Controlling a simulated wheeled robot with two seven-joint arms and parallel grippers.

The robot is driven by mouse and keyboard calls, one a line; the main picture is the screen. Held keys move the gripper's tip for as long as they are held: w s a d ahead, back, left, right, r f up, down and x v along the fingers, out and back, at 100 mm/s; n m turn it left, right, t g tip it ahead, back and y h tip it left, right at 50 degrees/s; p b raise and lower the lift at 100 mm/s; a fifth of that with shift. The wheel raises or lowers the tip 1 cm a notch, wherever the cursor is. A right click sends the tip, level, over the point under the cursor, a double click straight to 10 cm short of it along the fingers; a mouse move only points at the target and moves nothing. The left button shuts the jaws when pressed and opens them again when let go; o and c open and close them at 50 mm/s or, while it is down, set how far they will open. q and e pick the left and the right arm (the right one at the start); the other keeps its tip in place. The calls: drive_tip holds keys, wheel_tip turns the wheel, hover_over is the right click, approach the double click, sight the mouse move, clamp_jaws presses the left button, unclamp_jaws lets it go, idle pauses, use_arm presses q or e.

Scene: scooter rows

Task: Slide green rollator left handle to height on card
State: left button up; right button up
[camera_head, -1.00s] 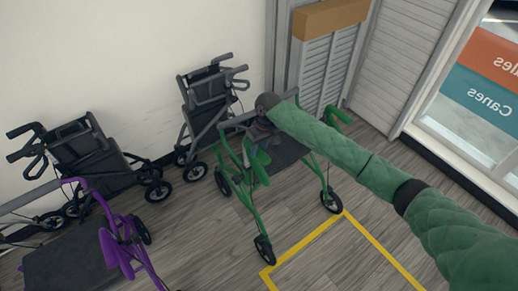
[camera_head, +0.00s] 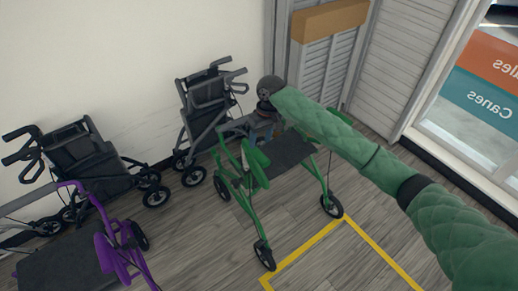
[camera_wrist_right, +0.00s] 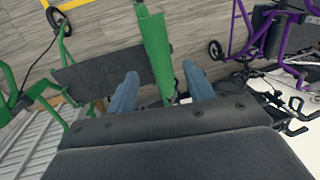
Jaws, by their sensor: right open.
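The green rollator (camera_head: 328,178) stands upright on the floor, with a dark seat (camera_head: 287,160). A green handle part (camera_head: 256,157) shows on its left side in the head view. My right gripper (camera_head: 262,134) is beside and above that part. In the right wrist view, the two blue fingers of my right gripper (camera_wrist_right: 162,88) are apart. A thick green handle part (camera_wrist_right: 155,40) runs down toward the gap between them; whether they touch it I cannot tell. My right forearm hides part of the rollator's right side. I cannot make out a card. My left gripper is not in view.
A purple rollator (camera_head: 118,258) stands at the lower left. Dark folded rollators (camera_head: 85,160) and (camera_head: 205,110) stand along the wall. A yellow floor line (camera_head: 310,247) is in front of the green rollator. A cardboard box (camera_head: 328,18) is high behind it.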

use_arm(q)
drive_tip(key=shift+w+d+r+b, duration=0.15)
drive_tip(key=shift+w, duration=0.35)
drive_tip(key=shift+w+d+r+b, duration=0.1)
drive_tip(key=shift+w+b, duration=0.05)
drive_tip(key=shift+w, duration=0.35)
use_arm(e)
drive_tip(key=shift+w+d+r, duration=0.1)
drive_tip(key=shift+d+r, duration=0.1)
drive_tip(key=shift+r, duration=1.05)
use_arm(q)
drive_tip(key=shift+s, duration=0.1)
